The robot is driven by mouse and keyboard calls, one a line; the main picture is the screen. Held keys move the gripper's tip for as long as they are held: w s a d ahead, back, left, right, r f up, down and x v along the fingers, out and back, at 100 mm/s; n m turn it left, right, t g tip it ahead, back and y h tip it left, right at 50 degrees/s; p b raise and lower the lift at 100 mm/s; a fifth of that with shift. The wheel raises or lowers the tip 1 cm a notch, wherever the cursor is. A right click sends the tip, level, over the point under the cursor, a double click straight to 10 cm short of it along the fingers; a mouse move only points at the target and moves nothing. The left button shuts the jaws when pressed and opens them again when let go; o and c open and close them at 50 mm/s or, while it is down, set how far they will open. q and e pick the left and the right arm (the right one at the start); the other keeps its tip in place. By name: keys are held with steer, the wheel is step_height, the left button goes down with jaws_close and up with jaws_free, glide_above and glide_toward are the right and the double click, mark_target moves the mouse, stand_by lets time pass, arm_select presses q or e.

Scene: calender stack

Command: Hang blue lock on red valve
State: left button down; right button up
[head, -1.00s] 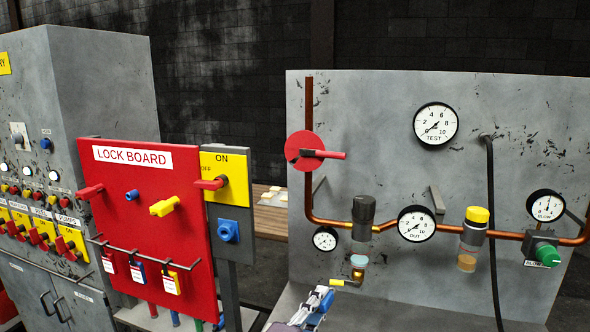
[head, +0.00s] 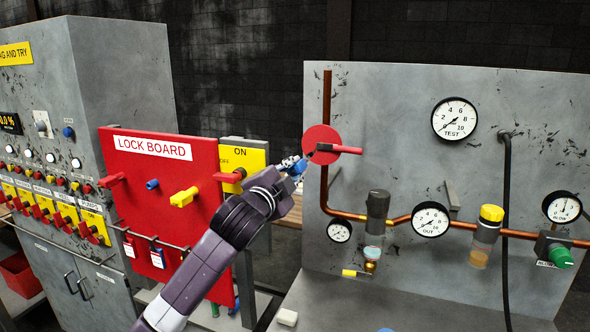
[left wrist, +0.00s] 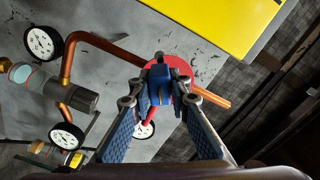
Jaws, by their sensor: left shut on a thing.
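The red valve is a red disc (head: 318,138) with a red handle (head: 345,149), on the copper pipe of the grey panel. My left gripper (head: 293,166) is just left of the disc in the head view, shut on the blue lock (head: 298,168). In the left wrist view the blue lock (left wrist: 160,86) sits between the fingertips of the left gripper (left wrist: 160,78), in front of the red disc (left wrist: 184,66). I cannot tell whether the lock touches the valve. The gripper partly hides the lock. My right gripper is not in view.
The red lock board (head: 150,185) stands to the left with a yellow-and-red switch box (head: 252,156) beside it. Gauges, such as the test gauge (head: 454,119), and the copper pipe (head: 327,100) line the grey panel. Dark floor lies between the board and panel.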

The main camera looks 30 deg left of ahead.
arm_select(q)
steer(key=shift+w+r+p, duration=0.1)
steer(key=shift+p, duration=0.25)
steer(key=shift+w+a, duration=0.15)
steer(key=shift+w, duration=0.15)
steer(key=shift+p+x, duration=0.65)
steer(key=shift+x, duration=0.9)
steer(key=c, duration=2.5)
jaws_free()
steer(key=shift+c, duration=1.2)
jaws_close()
